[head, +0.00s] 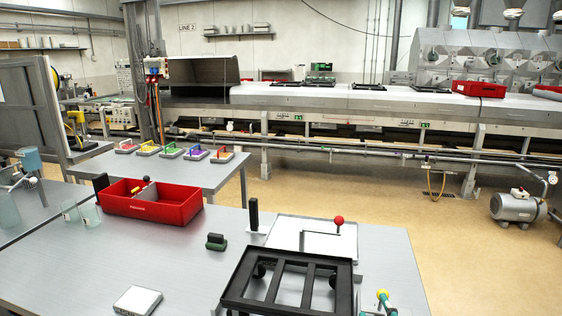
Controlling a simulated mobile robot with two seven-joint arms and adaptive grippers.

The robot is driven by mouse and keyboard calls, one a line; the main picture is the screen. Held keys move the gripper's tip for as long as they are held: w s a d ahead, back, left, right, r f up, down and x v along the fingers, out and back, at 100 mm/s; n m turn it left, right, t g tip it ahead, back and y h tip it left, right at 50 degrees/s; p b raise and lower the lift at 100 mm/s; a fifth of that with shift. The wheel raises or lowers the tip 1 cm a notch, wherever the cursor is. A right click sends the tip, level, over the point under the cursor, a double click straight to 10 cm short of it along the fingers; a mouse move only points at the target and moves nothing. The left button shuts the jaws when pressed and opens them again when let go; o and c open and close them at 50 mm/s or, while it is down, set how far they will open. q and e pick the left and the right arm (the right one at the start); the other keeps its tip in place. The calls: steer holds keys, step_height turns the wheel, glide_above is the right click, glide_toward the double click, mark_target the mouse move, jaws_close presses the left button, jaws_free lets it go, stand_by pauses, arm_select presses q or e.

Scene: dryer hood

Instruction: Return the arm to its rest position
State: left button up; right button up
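Neither of my arms shows in the head view, and neither gripper is in view. Whether they hold anything cannot be seen. The steel table (190,262) in front of me carries a black slotted frame (290,280) near its front edge. Behind the frame lies a white plate (312,238) with a red ball knob (339,220). The grey dryer hood (201,71) stands at the back left, at the end of the long machine line.
A red divided box (150,207) stands at the table's back left. A small dark green block (216,242) and a white-topped block (138,300) lie on the table. A second table (190,170) bears several coloured-handled tools. Open floor (440,215) lies right; a pump (519,206) stands there.

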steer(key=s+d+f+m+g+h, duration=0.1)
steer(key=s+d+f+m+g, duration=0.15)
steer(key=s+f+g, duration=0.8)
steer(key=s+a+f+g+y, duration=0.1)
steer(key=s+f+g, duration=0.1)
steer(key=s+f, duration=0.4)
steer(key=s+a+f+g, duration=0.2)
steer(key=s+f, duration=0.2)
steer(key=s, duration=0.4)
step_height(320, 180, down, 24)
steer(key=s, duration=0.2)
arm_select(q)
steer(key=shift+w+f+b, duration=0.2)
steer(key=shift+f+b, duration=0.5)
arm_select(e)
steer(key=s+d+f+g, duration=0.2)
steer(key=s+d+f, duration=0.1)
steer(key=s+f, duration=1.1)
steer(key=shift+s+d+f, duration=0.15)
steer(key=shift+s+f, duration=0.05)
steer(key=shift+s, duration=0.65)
